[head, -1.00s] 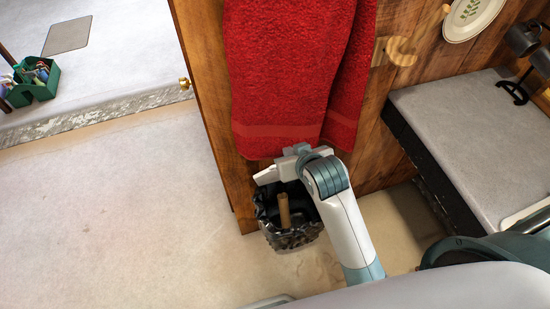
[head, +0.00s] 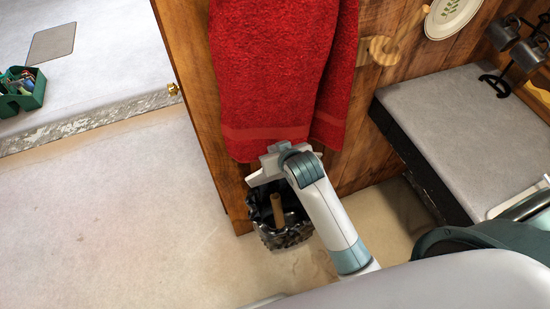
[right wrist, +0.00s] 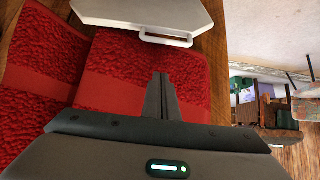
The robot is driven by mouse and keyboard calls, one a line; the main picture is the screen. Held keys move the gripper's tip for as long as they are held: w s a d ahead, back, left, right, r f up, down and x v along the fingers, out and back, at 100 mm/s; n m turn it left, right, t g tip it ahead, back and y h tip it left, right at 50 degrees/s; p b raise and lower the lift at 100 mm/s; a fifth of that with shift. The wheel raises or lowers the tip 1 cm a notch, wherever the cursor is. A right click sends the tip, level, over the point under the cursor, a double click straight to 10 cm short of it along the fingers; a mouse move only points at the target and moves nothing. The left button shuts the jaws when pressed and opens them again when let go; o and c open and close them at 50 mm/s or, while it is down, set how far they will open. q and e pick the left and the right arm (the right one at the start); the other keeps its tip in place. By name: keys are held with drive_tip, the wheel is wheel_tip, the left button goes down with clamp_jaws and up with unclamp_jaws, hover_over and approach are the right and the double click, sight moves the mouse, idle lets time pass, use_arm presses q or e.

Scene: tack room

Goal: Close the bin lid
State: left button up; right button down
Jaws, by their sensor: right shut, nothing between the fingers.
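The bin (head: 285,236), with a dark crinkled liner, stands on the floor by the wooden wall. Its mouth is open, and a brown stick-like thing stands in it. My right gripper (head: 266,166) is above the bin's far rim, in front of the red towel. In the right wrist view its dark fingers (right wrist: 160,95) are shut with nothing between them. A pale panel with a loop handle (right wrist: 165,38) lies beyond the fingertips there; I cannot tell for sure whether it is the bin lid. Contact with it is unclear. My left gripper is not in view.
The red towel (head: 275,75) hangs just behind my right gripper. A grey-topped bench (head: 465,130) stands at the right. A wooden peg (head: 385,48) juts from the wall. The floor (head: 110,230) at left is clear, with a green caddy (head: 25,98) farther off.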

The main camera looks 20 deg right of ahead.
wheel_tip(320, 180, down, 4)
drive_tip(key=p, duration=0.2)
drive_tip(key=shift+w+p, duration=0.1)
drive_tip(key=shift+p, duration=0.3)
drive_tip(key=shift+s+f, duration=0.25)
drive_tip(key=shift+s, duration=0.15)
drive_tip(key=shift+f, duration=0.1)
